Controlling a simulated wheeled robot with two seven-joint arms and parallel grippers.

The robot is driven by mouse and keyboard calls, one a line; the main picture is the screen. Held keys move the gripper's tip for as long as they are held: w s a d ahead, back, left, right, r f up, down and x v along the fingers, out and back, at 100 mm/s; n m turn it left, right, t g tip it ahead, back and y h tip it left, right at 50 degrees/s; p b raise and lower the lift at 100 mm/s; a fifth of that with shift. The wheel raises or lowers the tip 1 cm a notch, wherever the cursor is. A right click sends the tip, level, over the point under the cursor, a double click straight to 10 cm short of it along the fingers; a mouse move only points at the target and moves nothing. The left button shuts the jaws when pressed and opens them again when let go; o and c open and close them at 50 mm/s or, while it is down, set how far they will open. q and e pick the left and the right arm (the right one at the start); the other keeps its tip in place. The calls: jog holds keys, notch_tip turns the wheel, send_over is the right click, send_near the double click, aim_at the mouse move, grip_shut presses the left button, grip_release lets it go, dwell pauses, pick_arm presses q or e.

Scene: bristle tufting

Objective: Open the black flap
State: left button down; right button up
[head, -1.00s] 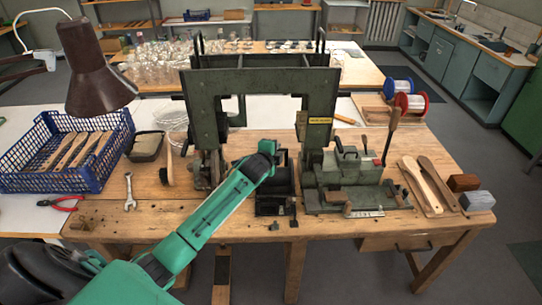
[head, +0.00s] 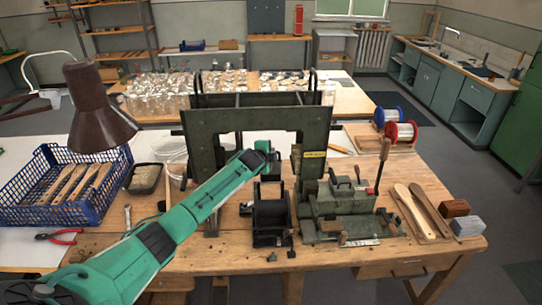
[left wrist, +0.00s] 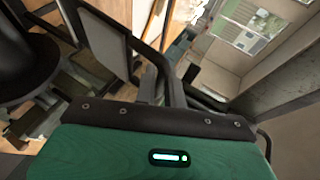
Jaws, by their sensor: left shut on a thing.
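The black flap (head: 270,213) is part of the small black box unit at the middle of the bench, under the green machine's arch (head: 258,118). My left gripper (head: 271,172) is at the top of this unit, inside the arch. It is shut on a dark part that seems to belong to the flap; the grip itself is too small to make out. In the left wrist view the narrow fingers (left wrist: 165,85) are close together among dark bars. How far the flap is open cannot be told. My right gripper is not in view.
The green machine's lower block (head: 345,210) stands close to the right of the black unit. A blue crate (head: 85,205), a brown lamp (head: 98,110) and red pliers (head: 60,236) are at left. Wooden handles (head: 420,212) and wire spools (head: 400,125) are at right.

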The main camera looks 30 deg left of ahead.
pick_arm(q)
jog(key=shift+w+a, duration=0.15)
jog(key=shift+w, duration=0.1)
dwell(0.3)
jog(key=c, duration=1.5)
grip_release()
jog(key=b+v, duration=0.4)
jog(key=v, duration=0.9)
jog(key=shift+s+r, duration=0.25)
jog(key=shift+r, duration=0.15)
